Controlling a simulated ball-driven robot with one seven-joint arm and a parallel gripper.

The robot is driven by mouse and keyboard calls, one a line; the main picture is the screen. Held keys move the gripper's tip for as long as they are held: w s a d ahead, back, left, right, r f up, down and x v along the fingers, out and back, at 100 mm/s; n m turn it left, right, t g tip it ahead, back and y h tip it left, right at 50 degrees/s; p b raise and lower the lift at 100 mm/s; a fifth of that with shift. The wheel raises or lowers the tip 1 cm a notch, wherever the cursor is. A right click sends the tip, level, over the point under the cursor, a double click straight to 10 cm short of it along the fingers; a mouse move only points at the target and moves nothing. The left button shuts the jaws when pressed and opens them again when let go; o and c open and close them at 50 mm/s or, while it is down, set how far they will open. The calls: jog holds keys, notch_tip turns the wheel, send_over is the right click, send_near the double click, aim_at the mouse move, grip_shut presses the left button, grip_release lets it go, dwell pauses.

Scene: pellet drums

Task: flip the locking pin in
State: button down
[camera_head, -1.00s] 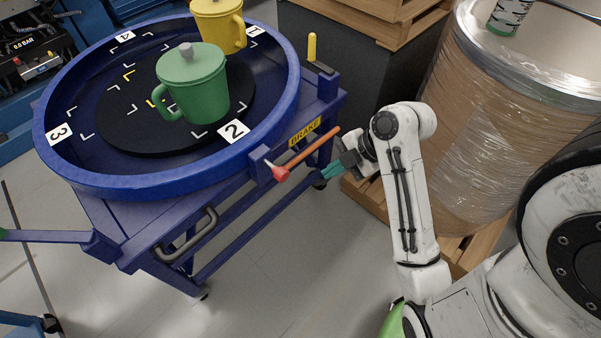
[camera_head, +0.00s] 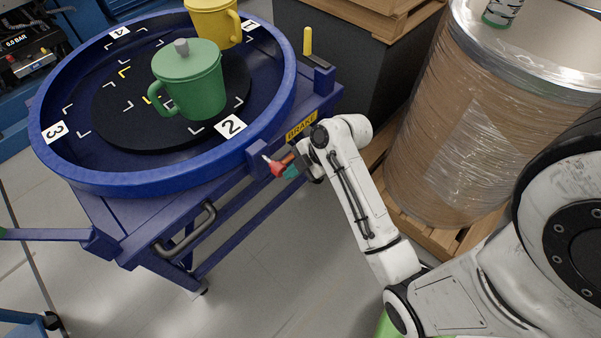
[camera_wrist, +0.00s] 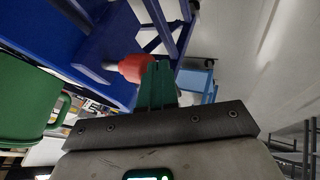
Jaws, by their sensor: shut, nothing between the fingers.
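A yellow upright handle (camera_head: 307,42), which may be the locking pin, stands on a bracket at the right rim of the blue turntable cart (camera_head: 150,182). A lever with a red hub (camera_head: 277,168) and orange bar sticks out below the yellow BRAKE label (camera_head: 301,127). My gripper (camera_head: 291,171) is at this lever, its teal fingers shut and empty beside the red hub. In the wrist view the fingers (camera_wrist: 157,86) overlap the edge of the red hub (camera_wrist: 131,68); I cannot tell whether they touch. My arm hides much of the orange bar.
A green lidded mug (camera_head: 195,88) and a yellow mug (camera_head: 211,22) stand in the turntable. A wrapped drum (camera_head: 440,140) on a pallet stands right of my arm. A black handle (camera_head: 190,232) juts from the cart's front. The floor in front is clear.

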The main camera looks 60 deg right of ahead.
aim_at(282, 165)
dwell(0.3)
jog(key=shift+w+d+b, duration=0.2)
jog(key=shift+w+d, duration=0.05)
jog(key=shift+w, duration=0.7)
jog(key=shift+w+d+b, duration=0.15)
jog(key=shift+w+d, duration=0.1)
jog(key=shift+w, duration=0.65)
jog(key=shift+s, duration=0.1)
